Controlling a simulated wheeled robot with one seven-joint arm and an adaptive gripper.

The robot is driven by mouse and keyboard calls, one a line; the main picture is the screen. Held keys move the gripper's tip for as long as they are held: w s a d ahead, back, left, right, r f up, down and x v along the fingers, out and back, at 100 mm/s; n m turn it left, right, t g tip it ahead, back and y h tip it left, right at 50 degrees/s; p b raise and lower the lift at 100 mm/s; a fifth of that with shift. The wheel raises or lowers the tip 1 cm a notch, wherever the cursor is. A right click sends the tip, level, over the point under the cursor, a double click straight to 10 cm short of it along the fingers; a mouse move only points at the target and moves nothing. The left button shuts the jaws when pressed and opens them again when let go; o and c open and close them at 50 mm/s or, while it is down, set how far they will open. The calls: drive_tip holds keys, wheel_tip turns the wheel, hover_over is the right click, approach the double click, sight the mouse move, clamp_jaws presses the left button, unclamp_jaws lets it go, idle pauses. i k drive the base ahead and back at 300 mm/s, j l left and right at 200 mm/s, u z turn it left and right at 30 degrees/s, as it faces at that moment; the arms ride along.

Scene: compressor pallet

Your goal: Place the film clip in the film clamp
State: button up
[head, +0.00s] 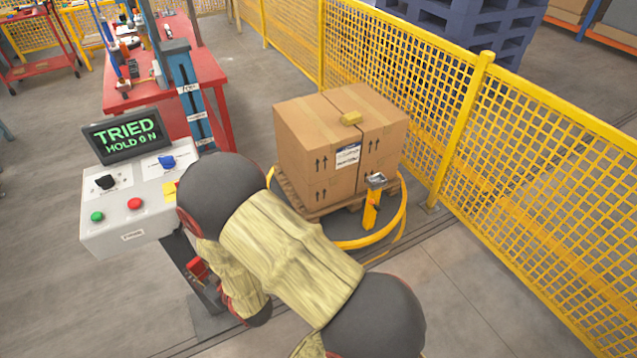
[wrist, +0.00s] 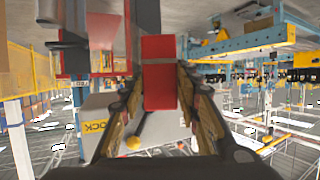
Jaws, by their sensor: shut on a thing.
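The film clip, a red block (wrist: 159,75), is between the two fingers of my gripper (wrist: 158,90) in the wrist view. The fingers are shut on its sides. In the head view a small red part (head: 197,268) shows beside the control post, at the end of my arm; my fingers are mostly hidden there. A yellow upright with a grey top (head: 371,203) stands at the turntable's near edge, in front of the carton; it looks like the film clamp, but I cannot be sure. My gripper is well to its left, apart from it.
A control box (head: 128,222) with a screen reading "TRIED" stands close to my gripper. A large carton (head: 335,150) sits on a pallet on the yellow-rimmed turntable (head: 365,243). A yellow mesh fence (head: 540,170) runs behind. A red table (head: 205,68) stands farther back.

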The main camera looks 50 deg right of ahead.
sight(376, 182)
drive_tip(key=i+l+z, duration=0.1)
drive_tip(key=z, duration=1.7)
drive_tip(key=i+j+z, duration=0.3)
drive_tip(key=i+j, duration=0.4)
drive_tip(key=i, duration=0.1)
